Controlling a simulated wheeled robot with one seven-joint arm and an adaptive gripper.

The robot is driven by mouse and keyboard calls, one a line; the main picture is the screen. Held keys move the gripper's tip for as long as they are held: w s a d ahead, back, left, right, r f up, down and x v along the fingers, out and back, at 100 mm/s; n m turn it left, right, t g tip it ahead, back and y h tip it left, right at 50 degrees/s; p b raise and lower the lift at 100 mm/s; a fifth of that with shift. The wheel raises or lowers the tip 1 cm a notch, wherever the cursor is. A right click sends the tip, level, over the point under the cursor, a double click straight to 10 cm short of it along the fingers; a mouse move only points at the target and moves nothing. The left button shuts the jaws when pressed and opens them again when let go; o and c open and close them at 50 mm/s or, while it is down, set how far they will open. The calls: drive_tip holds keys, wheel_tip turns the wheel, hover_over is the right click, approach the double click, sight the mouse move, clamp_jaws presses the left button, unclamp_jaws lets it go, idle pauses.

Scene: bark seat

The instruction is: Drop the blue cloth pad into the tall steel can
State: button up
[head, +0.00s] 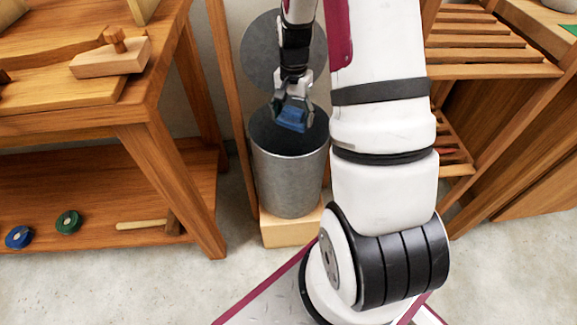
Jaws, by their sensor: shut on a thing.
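The tall steel can (288,180) stands upright on a pale wooden block, with its round lid tilted up behind it and its dark mouth open. My gripper (292,118) points down over the can's mouth. It is shut on the blue cloth pad (292,121), which hangs between the fingertips. The pad appears at about rim height, within the outline of the opening; its exact height is hard to tell from this one view. The inside bottom of the can is hidden.
A wooden workbench (150,150) with a wood plane (112,58) stands at the left. Its lower shelf holds blue (19,237) and green (68,222) rolls and a mallet (150,225). Slatted wooden shelves (490,50) stand at the right. My arm covers the middle.

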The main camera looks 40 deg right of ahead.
drive_tip(key=o, duration=1.2)
drive_tip(key=shift+r, duration=0.1)
wheel_tip(320, 180, up, 12)
